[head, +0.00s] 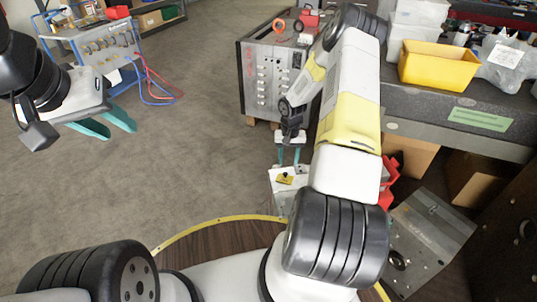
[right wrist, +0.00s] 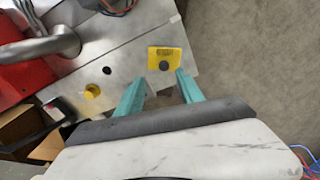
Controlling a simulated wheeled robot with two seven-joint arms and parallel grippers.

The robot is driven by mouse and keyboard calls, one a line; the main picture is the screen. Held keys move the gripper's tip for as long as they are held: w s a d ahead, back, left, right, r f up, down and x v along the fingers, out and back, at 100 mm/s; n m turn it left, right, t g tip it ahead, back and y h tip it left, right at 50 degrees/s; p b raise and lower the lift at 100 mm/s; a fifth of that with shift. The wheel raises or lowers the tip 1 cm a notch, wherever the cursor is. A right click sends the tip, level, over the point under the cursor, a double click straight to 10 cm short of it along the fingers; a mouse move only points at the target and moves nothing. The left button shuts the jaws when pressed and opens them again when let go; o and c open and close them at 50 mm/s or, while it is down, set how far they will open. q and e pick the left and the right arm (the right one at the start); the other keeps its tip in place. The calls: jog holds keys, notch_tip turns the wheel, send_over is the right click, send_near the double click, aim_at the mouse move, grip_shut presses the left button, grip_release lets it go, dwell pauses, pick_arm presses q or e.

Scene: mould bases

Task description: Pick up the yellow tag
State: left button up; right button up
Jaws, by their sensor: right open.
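The yellow tag (head: 286,179) lies on a light metal mould base (head: 279,201) below my right gripper. In the right wrist view the yellow tag (right wrist: 158,54) is a small plate with dark markings and a dark round spot. My right gripper (head: 289,162) points down over it with its fingers apart. In the right wrist view the right gripper (right wrist: 161,77) has its teal fingertips just short of the tag's near edge, with nothing between them. My left gripper (head: 121,131) hangs empty over the floor at the left, its teal fingers apart.
A grey cabinet (head: 262,80) stands behind. A bench with a yellow bin (head: 440,66) is at the right. Carpet (head: 190,150) at the left is clear.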

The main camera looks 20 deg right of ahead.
aim_at(285, 173)
jog(key=f, duration=0.7)
jog(key=shift+w+a, duration=0.1)
jog(key=shift+a, duration=0.3)
jog(key=shift+c, duration=0.3)
grip_shut()
